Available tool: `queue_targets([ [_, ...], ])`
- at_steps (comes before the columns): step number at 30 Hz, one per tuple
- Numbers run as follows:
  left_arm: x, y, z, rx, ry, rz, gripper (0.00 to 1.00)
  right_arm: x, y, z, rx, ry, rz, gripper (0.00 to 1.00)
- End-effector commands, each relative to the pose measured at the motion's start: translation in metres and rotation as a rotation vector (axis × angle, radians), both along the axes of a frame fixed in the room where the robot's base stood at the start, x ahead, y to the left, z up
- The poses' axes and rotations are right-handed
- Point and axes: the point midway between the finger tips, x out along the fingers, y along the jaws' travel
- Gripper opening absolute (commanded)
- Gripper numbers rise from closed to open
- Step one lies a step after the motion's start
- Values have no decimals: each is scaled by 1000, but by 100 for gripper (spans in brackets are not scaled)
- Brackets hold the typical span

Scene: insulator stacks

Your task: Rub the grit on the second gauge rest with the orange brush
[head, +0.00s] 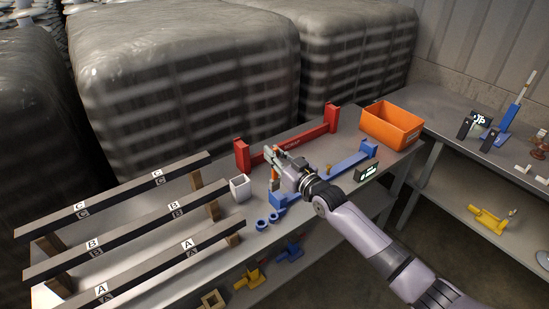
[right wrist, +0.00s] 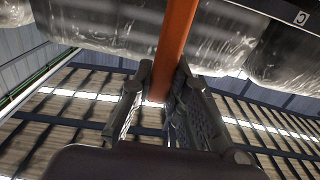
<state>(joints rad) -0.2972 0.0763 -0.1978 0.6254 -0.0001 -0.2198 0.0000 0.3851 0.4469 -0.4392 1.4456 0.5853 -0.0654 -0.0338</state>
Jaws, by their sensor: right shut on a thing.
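My right gripper (head: 276,164) is shut on the orange brush (head: 275,180), which hangs below the fingers. In the right wrist view the brush's orange handle (right wrist: 176,45) runs between the two finger pads (right wrist: 160,95). The brush's lower end is near the left end of a long blue rest (head: 340,165) with raised end blocks; I cannot tell whether they touch. A red rest (head: 300,145) with raised ends and white lettering stands behind it. I cannot tell which is the second gauge rest, and no grit can be made out. My left gripper is not in view.
An orange bin (head: 391,127) stands at the table's back right. A small display (head: 367,171) sits at the front edge. Dark rails labelled A, B and C (head: 130,230) fill the left.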

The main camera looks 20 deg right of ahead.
Motion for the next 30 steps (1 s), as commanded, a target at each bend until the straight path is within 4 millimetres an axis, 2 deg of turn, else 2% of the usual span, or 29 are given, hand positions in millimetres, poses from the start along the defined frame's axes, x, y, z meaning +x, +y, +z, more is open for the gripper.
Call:
queue_targets([
  [1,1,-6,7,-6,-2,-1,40,1,0,9,0,-1,0,0],
  [4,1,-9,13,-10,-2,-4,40,3,0,18,1,-1,-2,0],
  [12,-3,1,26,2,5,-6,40,7,-1,37,0,-2,-4,0],
  [30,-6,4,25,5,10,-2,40,8,-1,38,0,-1,-5,0],
])
